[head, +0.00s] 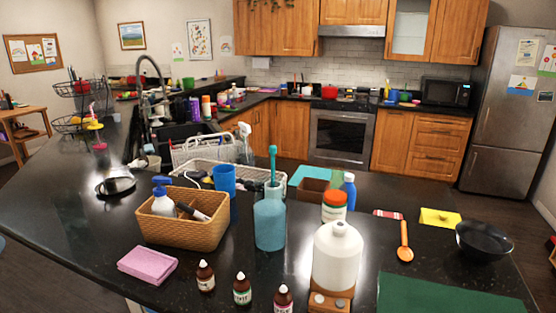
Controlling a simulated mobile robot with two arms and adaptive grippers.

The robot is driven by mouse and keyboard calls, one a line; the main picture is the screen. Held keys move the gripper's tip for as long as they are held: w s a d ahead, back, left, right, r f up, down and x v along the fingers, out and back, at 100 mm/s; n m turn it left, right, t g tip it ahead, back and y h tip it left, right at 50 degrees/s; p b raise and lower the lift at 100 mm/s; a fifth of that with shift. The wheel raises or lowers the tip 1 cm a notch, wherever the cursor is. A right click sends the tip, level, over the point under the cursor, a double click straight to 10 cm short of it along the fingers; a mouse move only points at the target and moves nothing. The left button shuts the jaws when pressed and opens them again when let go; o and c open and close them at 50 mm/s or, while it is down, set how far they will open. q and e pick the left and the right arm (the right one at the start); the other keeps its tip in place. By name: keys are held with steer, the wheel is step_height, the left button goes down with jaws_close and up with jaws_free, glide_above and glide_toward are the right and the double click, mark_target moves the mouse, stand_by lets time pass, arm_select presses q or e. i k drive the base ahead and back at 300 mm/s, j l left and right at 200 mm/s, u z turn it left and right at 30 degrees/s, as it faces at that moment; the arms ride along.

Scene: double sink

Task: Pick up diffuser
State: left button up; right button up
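I cannot tell for certain which thing is the diffuser. A teal-blue, rounded vessel (270,223) stands upright at the middle front of the dark counter. A teal stick-like top shows above it, perhaps from something behind. A white jug (337,255) stands to its right, on or just behind a wooden block with two pale knobs (331,301). Several small brown bottles with white caps (242,289) stand in front. Neither of my grippers shows in the head view.
A wicker basket (183,232) with a pump bottle stands left of the teal vessel. A pink folded cloth (147,264), black bowl (484,240), orange spoon (404,243) and green mat (445,296) lie around.

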mark_target(332, 283)
steer(key=k+j+u, duration=0.3)
steer(key=k+j, duration=0.8)
